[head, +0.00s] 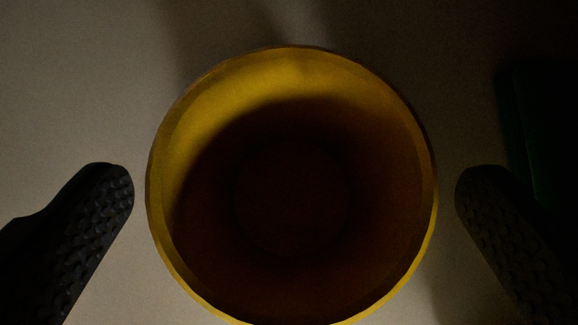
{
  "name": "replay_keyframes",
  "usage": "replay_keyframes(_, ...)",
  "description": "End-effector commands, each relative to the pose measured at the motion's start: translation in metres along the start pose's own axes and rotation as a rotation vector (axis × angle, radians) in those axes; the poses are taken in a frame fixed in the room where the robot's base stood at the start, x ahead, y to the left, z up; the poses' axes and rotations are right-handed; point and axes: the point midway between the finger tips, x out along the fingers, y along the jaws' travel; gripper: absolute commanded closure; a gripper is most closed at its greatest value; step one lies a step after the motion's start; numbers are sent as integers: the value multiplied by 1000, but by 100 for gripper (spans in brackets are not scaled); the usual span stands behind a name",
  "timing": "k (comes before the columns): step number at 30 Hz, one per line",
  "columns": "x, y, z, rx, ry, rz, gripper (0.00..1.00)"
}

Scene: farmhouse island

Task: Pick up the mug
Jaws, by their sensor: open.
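A yellow mug (293,85) stands upright in the middle of the head view, seen from above into its dark, empty-looking inside. Its lower rim reaches the bottom edge of the picture. No handle can be made out. My gripper (295,190) is open, with one dark textured finger on the left of the mug and the other on the right. Narrow gaps show between each finger and the mug's rim, so neither appears to touch it.
The mug stands on a pale, plain surface (90,90), dimly lit and shadowed. A dark green object (545,130) lies at the right edge, close behind the right finger; its shape is hard to tell. The surface on the left is clear.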

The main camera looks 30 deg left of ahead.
Motion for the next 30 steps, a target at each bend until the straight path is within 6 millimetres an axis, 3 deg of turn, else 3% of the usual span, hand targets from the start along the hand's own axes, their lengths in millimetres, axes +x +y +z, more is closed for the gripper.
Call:
replay_keyframes(6,19,0,1,1,-1,-1,0)
replay_keyframes(13,19,0,0,0,-1,0,0)
replay_keyframes(14,19,0,0,0,0,0,3)
replay_keyframes(20,19,0,0,0,0,0,58)
replay_keyframes(30,17,1,-2,0,1,1,58)
